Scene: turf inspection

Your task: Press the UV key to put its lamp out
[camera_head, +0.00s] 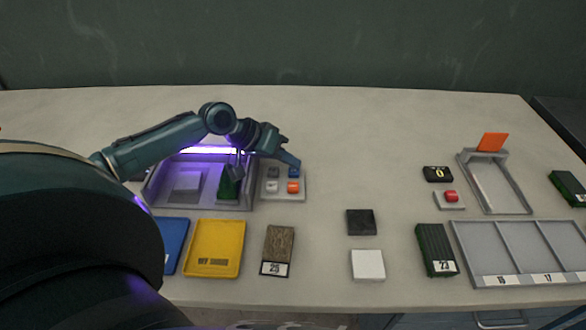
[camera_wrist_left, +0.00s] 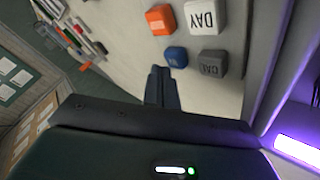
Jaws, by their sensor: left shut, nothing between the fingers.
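The key panel (camera_head: 297,197) stands to the right of the light booth and carries a blue key (camera_head: 293,173), a grey key, a white key and an orange key (camera_head: 293,187). In the left wrist view the blue key (camera_wrist_left: 176,57) is right by the fingertips, and the white key (camera_wrist_left: 203,17) reads DAY. No UV lettering is legible. The booth's lamp (camera_head: 212,150) glows purple; the glow also shows in the wrist view (camera_wrist_left: 298,150). My left gripper (camera_head: 294,163) is shut and empty, beside the blue key; I cannot tell whether it touches. My right gripper is out of view.
The booth (camera_head: 153,190) holds a grey block and a green piece. In front lie blue and yellow trays (camera_head: 213,273), a brown sample (camera_head: 279,243), and black and white tiles (camera_head: 367,265). A divided tray (camera_head: 510,282) and a red button (camera_head: 451,196) are right. Table centre behind the tiles is clear.

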